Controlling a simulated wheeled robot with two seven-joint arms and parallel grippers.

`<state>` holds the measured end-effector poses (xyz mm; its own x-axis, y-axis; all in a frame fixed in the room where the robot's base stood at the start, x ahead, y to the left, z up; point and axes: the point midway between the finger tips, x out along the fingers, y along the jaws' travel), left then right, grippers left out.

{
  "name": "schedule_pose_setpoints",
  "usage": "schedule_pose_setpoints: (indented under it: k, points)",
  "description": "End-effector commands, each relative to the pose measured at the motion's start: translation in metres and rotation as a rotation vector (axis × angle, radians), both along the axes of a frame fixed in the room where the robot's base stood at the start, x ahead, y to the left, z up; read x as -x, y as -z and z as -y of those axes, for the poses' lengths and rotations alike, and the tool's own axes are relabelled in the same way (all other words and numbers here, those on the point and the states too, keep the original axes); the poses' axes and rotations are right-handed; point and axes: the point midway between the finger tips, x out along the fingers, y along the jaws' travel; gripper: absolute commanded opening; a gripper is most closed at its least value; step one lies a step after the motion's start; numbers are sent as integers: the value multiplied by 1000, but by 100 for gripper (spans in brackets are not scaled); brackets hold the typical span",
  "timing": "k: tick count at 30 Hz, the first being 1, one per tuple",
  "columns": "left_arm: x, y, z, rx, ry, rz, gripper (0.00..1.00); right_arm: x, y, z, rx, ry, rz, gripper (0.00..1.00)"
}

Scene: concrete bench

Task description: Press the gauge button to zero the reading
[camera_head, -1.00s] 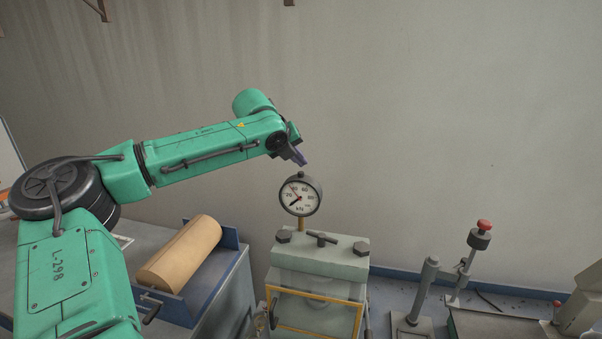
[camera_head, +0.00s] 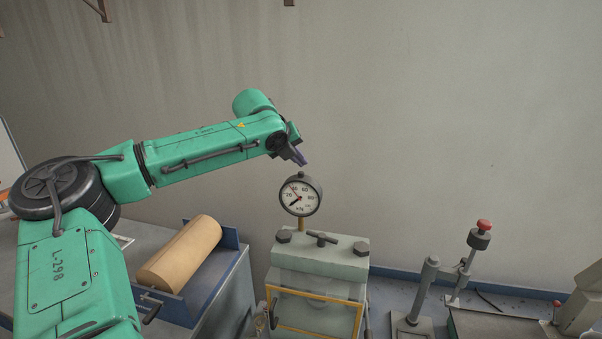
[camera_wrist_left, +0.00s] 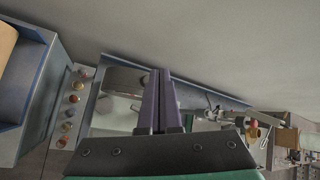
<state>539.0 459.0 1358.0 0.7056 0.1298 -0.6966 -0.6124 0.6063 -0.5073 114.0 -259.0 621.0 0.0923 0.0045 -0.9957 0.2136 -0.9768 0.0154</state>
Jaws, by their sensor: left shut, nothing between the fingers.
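The round gauge (camera_head: 300,196) with a white dial marked kPa stands on a short brass stem above a grey-green block (camera_head: 320,257). A small dark knob, which looks like the gauge button (camera_head: 301,174), sits on top of its rim. My left gripper (camera_head: 303,163) is just above that knob, pointing down, with a small gap that is hard to judge. In the left wrist view its two purple fingers (camera_wrist_left: 160,75) are shut together with nothing between them. The gauge cannot be made out in the left wrist view. My right gripper is not in view.
A tan cylinder (camera_head: 181,254) lies in a blue tray (camera_head: 226,264) at the left. A stand with a red knob (camera_head: 484,225) is at the right. Dark bolts and a T-handle (camera_head: 322,239) top the block. The wall behind is bare.

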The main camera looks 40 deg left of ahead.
Motion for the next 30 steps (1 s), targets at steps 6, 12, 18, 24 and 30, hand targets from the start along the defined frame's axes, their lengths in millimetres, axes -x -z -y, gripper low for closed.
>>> schedule_pose_setpoints:
  k: [6, 12, 18, 24, 30]
  points:
    - [0, 0, 0, 0, 0, 0, 0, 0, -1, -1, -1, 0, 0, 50]
    - [0, 7, 0, 2, 0, 0, 0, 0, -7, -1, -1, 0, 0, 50]
    - [0, 8, 0, 0, 1, 1, 0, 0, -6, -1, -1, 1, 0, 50]
    - [0, 9, 0, 0, 1, 1, 0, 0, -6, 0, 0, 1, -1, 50]
    - [0, 11, 0, -1, 1, 0, 0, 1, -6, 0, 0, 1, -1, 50]
